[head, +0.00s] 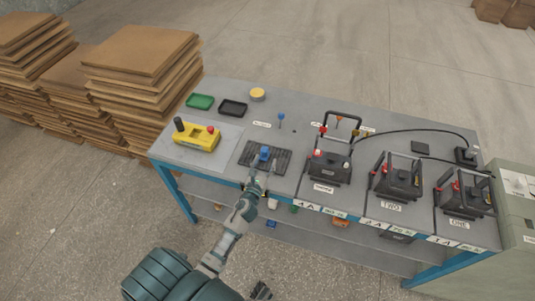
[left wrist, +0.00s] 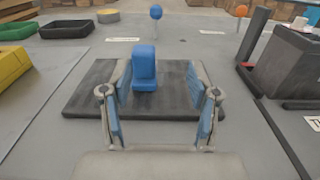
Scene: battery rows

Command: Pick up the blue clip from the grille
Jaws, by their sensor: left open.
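The blue clip (head: 264,152) sits on the dark grille (head: 281,167) near the front edge of the table. In the left wrist view the clip (left wrist: 144,68) stands upright on the grille (left wrist: 83,97), seen between my left gripper's fingers. My left gripper (head: 258,179) is open, just in front of the clip on the near side of the grille. Its two fingers (left wrist: 158,85) are spread wide with nothing held. I cannot tell the exact gap between fingertips and clip. My right gripper is not clearly in view.
A yellow control box (head: 196,138) stands left of the grille, with a green tray (head: 200,102) and black tray (head: 233,108) behind. Batteries (head: 329,166) with raised handles stand to the right. A blue-topped pin (head: 281,117) rises behind the grille. Cardboard stacks (head: 140,75) stand at left.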

